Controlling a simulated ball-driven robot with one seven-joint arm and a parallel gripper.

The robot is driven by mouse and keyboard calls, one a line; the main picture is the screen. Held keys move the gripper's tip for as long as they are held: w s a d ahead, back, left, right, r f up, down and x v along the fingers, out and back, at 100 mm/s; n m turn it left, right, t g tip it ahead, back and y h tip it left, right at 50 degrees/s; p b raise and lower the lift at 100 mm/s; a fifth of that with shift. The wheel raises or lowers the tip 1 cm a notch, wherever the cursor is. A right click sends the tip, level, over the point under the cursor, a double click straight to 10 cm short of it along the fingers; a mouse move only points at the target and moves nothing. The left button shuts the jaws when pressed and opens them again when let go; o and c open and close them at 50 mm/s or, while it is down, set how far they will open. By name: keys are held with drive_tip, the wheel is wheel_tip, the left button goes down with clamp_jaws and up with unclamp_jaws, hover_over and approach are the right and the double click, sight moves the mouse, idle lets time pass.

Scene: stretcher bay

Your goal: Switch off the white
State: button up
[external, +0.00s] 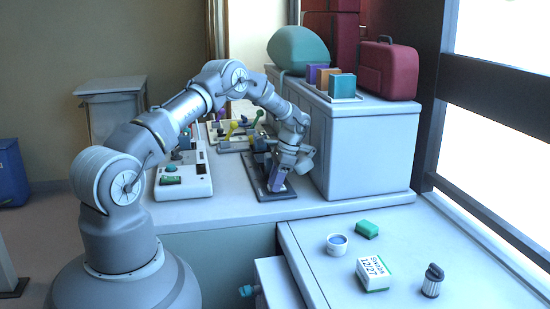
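My gripper (282,172) points down over a dark panel (270,196) on the counter, beside the grey cabinet. A pale purple piece (277,179) shows right at the gripper, above the panel. The fingers are small and partly hidden, so I cannot tell whether they are open, shut or touching it. A white console (185,191) with a green part on top stands to the left. Behind it is a cream board (228,149) with yellow, green and other coloured levers, partly hidden by my arm. I cannot make out a distinct white switch.
The grey cabinet (366,145) rises close to the right of my gripper, bearing coloured boxes, a teal bag (299,48) and red cases (388,70). The lower front table holds a cup (337,244), a green sponge (367,229), a white-green box (374,274) and a grey cylinder (432,283).

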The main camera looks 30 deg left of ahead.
sight(269, 186)
drive_tip(key=shift+o, duration=1.3)
drive_tip(key=shift+r, duration=0.15)
drive_tip(key=r, duration=0.2)
drive_tip(key=r+p, duration=0.1)
drive_tip(key=shift+s+r, duration=0.3)
drive_tip(key=s+r+p, duration=0.1)
drive_tip(key=s, duration=1.4)
drive_tip(key=shift+s+p, duration=0.2)
drive_tip(key=shift+p, duration=0.2)
